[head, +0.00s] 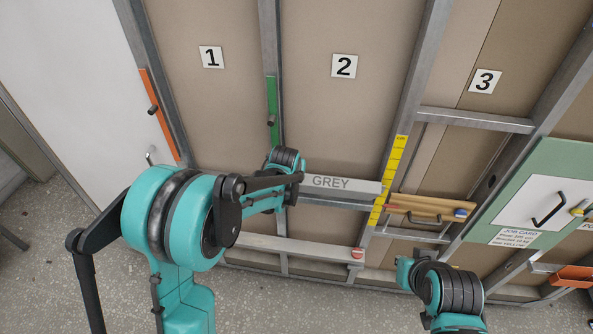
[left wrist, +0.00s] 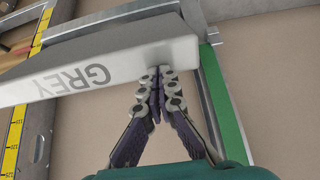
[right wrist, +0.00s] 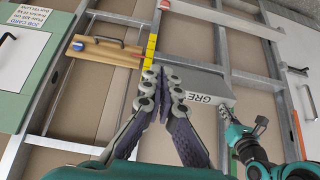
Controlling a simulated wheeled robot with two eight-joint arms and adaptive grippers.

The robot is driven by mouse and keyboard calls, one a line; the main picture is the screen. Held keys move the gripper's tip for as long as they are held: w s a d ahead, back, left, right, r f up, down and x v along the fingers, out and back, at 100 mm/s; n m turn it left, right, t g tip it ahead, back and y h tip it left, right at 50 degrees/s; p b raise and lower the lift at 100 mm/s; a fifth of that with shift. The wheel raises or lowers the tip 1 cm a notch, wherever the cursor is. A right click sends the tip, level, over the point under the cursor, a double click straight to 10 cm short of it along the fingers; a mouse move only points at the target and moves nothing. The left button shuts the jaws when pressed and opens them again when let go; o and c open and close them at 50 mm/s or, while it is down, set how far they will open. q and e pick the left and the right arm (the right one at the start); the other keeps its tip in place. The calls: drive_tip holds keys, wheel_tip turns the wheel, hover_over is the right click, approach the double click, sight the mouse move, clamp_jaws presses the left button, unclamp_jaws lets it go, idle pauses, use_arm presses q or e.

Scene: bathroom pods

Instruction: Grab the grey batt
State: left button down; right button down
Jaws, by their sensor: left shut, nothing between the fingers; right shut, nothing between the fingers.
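The grey batt (head: 342,184) is a long pale bar marked GREY, lying across the wall frame below panel 2. It fills the upper left of the left wrist view (left wrist: 125,66) and shows partly behind the fingers in the right wrist view (right wrist: 212,101). My left gripper (left wrist: 158,76) is shut and empty, its tips at the batt's edge near one end; whether they touch it I cannot tell. My right gripper (right wrist: 163,76) is shut and empty, apart from the batt. Its fingers are not clear in the head view.
A yellow measuring strip (head: 388,180) runs down the stud at the batt's right end. A wooden piece with a dark handle (head: 425,207) lies right of it. A green strip (head: 272,110) is on the left stud. A green job card board (head: 540,195) stands at right.

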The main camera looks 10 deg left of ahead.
use_arm(q)
drive_tip(key=shift+s+f, duration=0.25)
drive_tip(key=shift+s, duration=0.1)
use_arm(e)
drive_tip(key=shift+f, duration=0.4)
use_arm(q)
drive_tip(key=shift+w, duration=0.1)
use_arm(e)
drive_tip(key=shift+w, duration=0.1)
